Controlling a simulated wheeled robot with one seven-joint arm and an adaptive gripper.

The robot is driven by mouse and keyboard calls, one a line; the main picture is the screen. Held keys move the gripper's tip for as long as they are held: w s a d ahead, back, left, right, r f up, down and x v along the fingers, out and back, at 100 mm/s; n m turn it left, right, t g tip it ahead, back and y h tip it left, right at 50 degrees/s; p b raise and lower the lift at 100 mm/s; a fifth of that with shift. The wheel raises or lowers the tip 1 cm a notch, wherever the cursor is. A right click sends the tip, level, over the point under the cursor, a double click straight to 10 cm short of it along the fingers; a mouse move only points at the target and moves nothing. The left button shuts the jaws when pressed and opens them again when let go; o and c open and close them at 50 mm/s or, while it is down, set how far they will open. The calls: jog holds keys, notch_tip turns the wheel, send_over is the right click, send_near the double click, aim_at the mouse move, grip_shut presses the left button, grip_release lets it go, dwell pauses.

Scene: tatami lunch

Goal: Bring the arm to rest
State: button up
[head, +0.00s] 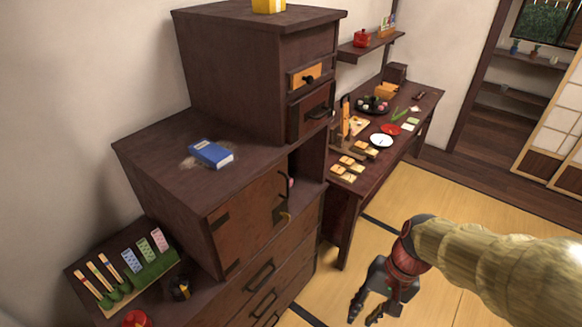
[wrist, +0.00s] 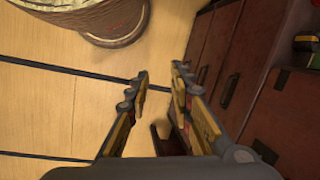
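My gripper (head: 364,314) hangs over the tatami floor at the bottom of the head view, to the right of the stepped dark wooden chest (head: 160,165). It points down. In the wrist view my gripper (wrist: 160,76) has its two fingers apart with a gap between the tips. Nothing is held between them. Tatami mats (wrist: 60,105) lie beyond the fingers on the left, and reddish-brown drawer fronts (wrist: 245,75) show on the right.
A long dark table (head: 350,190) with food, a white plate (head: 381,140) and a red dish (head: 391,130) stands behind. Sliding screens (head: 550,135) stand at right. Tatami floor (head: 440,190) is clear.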

notch_tip(320, 180, up, 16)
jog(key=s+d+n+t+h, duration=0.2)
jog(key=n+t+h, duration=0.1)
jog(key=t, duration=0.3)
jog(key=shift+s+d+n+t, duration=0.25)
jog(key=shift+n+t, duration=0.05)
jog(key=shift+n, duration=0.2)
